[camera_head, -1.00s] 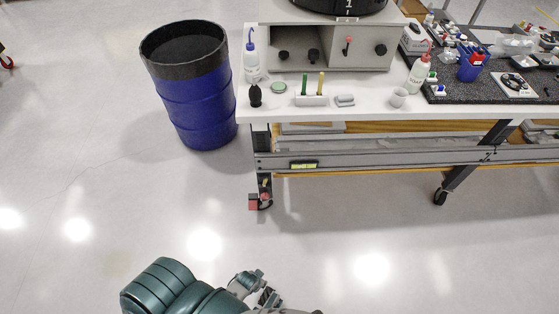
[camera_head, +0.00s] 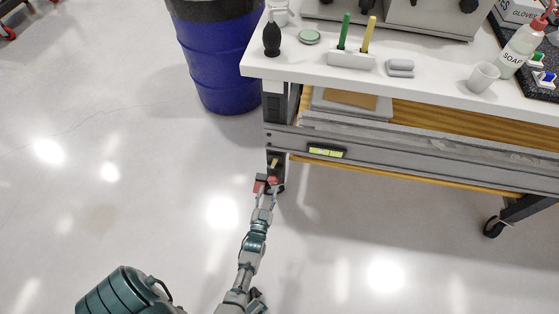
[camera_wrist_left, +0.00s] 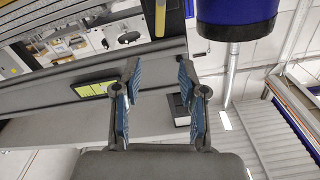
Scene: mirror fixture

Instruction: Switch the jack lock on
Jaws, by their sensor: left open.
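The table's near-left leg ends in a dark jack foot with red parts (camera_head: 272,180) and a small yellowish piece (camera_head: 274,163) above them. My left gripper (camera_head: 266,196) reaches in from below, its fingertips overlapping the red parts; I cannot tell whether they touch. In the wrist view, the left gripper (camera_wrist_left: 160,78) has its two blue-padded fingers spread with a gap between them, and nothing is held. The foot is small and partly behind the fingers, so the lock's position is unclear. My right gripper is not in view.
A blue barrel (camera_head: 222,60) stands left of the white table (camera_head: 440,88). A grey beam (camera_head: 400,155) with a yellow level (camera_head: 325,151) runs below the tabletop. The table also has a caster (camera_head: 493,228) at the right. The floor (camera_head: 130,170) at left is clear.

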